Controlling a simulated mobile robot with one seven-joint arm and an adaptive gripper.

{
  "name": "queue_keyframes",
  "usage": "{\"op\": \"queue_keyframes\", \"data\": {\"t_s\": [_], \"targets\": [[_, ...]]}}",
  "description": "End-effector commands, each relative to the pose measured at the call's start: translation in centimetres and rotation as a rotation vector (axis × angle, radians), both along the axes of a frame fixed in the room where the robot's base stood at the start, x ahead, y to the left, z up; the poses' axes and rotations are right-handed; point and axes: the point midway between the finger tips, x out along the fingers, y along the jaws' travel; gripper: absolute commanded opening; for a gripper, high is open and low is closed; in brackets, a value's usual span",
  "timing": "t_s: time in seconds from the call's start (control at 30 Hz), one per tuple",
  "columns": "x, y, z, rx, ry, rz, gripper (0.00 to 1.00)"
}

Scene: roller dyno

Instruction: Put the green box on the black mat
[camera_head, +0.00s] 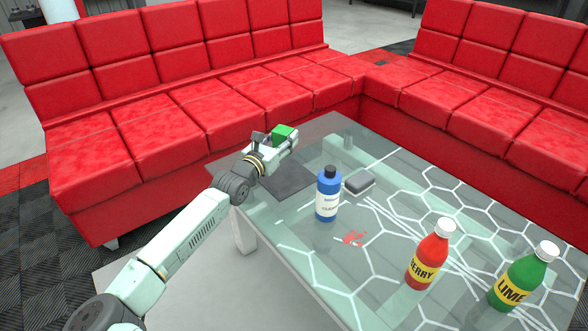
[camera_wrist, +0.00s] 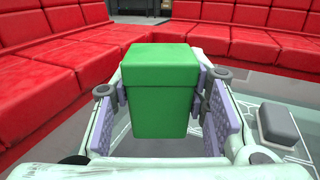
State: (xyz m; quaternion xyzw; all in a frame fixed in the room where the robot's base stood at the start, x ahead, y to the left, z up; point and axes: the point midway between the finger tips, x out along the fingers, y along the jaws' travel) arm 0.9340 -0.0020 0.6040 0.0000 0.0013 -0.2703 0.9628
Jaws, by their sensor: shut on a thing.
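The green box (camera_wrist: 160,95) is held upright between the finger pads of my gripper (camera_wrist: 161,105) in the wrist view. In the head view the box (camera_head: 283,134) shows at the end of my gripper (camera_head: 279,141), partly hidden by it. My gripper is shut on the box. The black mat (camera_head: 289,180) lies on the glass table's far left part, below and a little in front of my gripper in the picture. My gripper and forearm hide part of the mat. The box appears raised above the table.
On the glass table (camera_head: 385,243), a blue bottle (camera_head: 327,196) stands right of the mat, with a dark grey block (camera_head: 359,182) beside it. A red bottle (camera_head: 430,254) and green lime bottle (camera_head: 523,277) stand at right.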

Motion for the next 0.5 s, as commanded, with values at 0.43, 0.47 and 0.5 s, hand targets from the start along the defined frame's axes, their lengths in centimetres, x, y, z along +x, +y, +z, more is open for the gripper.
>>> {"op": "queue_keyframes", "data": {"t_s": [0.43,0.47,0.5], "targets": [[0.0,0.1,-4.8,0.001,-0.001,0.001,0.12],[0.0,0.1,-5.0,0.0,-0.001,0.001,0.12],[0.0,0.0,-5.4,0.0,-0.001,0.001,0.12]]}}
